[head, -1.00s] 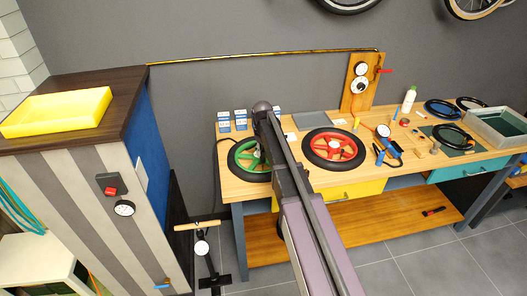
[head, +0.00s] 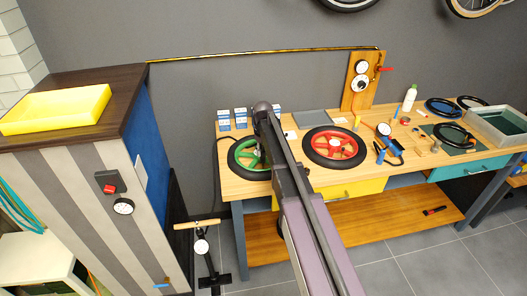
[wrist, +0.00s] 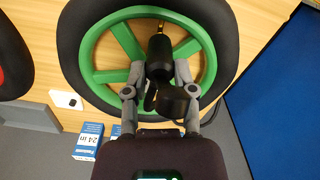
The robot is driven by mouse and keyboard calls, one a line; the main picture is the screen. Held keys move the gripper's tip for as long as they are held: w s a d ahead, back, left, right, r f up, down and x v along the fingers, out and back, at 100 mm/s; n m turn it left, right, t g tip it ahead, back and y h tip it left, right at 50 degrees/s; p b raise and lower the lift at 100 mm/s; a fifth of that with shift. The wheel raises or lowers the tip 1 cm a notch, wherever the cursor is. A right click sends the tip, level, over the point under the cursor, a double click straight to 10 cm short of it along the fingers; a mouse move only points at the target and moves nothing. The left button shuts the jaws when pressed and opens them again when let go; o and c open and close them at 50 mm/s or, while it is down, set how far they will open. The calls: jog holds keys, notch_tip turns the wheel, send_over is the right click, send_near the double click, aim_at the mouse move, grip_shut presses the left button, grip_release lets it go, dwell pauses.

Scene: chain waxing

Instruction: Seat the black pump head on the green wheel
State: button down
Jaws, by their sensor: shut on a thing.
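The green wheel (wrist: 106,76) with its black tyre (wrist: 70,45) lies flat on the wooden workbench. In the head view the green wheel (head: 236,152) is at the bench's left end, partly hidden behind my arm. My gripper (wrist: 160,72) is over the wheel in the wrist view, its two grey fingers on either side of the black pump head (wrist: 160,52) and shut on it. The pump head overlaps the wheel's rim and spoke area in the picture; whether it touches the wheel or its valve cannot be told. My gripper is hidden in the head view.
A red wheel (head: 318,147) lies right of the green one. Small blue-and-white boxes (head: 240,115) stand at the bench's back left. A floor pump (head: 201,246) stands before the bench. A striped cabinet with a yellow tray (head: 55,110) is at left.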

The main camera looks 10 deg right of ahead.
dwell(0.3)
jog(key=shift+c, duration=1.8)
grip_release()
jog(key=shift+r, duration=0.15)
